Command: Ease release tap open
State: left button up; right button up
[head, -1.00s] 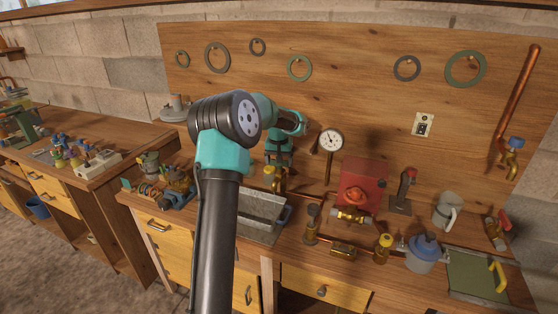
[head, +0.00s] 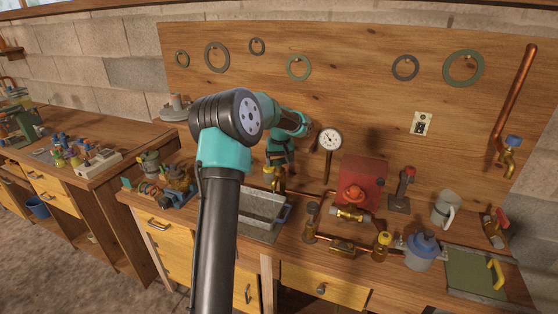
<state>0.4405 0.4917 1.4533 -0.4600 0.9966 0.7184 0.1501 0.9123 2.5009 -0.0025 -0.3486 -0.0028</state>
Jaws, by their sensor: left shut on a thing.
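My left arm reaches across the bench, and my left gripper (head: 275,182) points down behind the grey metal tray. It is shut on a small brass tap (head: 280,186) at the tray's back edge, on the copper pipe line. The fingers and the wrist hide much of this tap, so its handle angle cannot be read. I take it for the release tap. My right gripper is not in view.
The grey tray (head: 262,207) lies below the gripper. A dial gauge (head: 329,140) stands close to its right.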

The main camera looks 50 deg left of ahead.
pick_arm(q)
jog(key=shift+w+a+r+n, duration=0.2)
jog(key=shift+w+a+n, duration=0.15)
jog(key=shift+a+n, duration=0.35)
jog(key=shift+c, duration=0.3)
jog(key=shift+n, duration=0.7)
jog(key=shift+c, duration=0.6)
jog(key=o, duration=1)
jog(key=shift+y, duration=0.3)
jog(key=shift+d+r, duration=0.1)
jog(key=shift+r, duration=0.65)
jog(key=s+d+r, duration=0.1)
jog(key=d+r, duration=0.3)
jog(key=r, duration=1.1)
jog(key=shift+r+m, duration=0.25)
jog(key=shift+m, duration=0.05)
jog(key=shift+s, duration=0.1)
